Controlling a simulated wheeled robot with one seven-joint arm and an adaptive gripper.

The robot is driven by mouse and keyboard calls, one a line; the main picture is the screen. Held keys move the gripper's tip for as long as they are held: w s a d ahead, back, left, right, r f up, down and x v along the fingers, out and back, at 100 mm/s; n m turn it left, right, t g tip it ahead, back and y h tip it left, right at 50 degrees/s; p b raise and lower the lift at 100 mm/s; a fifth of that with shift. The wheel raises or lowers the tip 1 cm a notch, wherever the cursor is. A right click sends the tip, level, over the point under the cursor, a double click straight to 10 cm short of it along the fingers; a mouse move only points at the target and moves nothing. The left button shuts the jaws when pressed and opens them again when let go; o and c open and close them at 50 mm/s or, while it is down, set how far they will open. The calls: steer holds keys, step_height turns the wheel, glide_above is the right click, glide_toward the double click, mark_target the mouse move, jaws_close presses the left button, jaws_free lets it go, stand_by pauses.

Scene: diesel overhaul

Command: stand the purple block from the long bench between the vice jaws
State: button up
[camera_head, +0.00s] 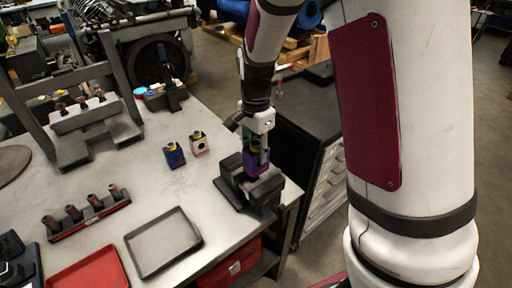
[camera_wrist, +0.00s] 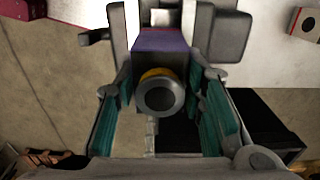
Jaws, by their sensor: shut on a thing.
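The purple block (camera_head: 257,167) is upright at the dark vice (camera_head: 233,193) on the near right corner of the long bench (camera_head: 200,128). My gripper (camera_head: 254,146) is above the vice, shut on the block's upper part. In the wrist view my gripper (camera_wrist: 160,88) has its teal-padded fingers on both sides of the block's round grey knob with a yellow ring. The block's purple body (camera_wrist: 162,40) shows beyond the knob, by the grey vice (camera_wrist: 216,38). The block's lower end is hidden, so I cannot tell whether it touches the vice floor.
An empty grey tray (camera_head: 163,243), a red tray (camera_head: 90,277) and a rack of several pegs (camera_head: 87,213) lie nearer. A dark drawer cabinet (camera_head: 312,128) stands right of the bench.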

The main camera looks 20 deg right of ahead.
mark_target(256, 143)
steer(key=shift+f, duration=2.4)
stand_by(1.4)
steer(key=o, duration=1.6)
steer(key=shift+r+p, duration=1.3)
steer(key=shift+r, duration=2.7)
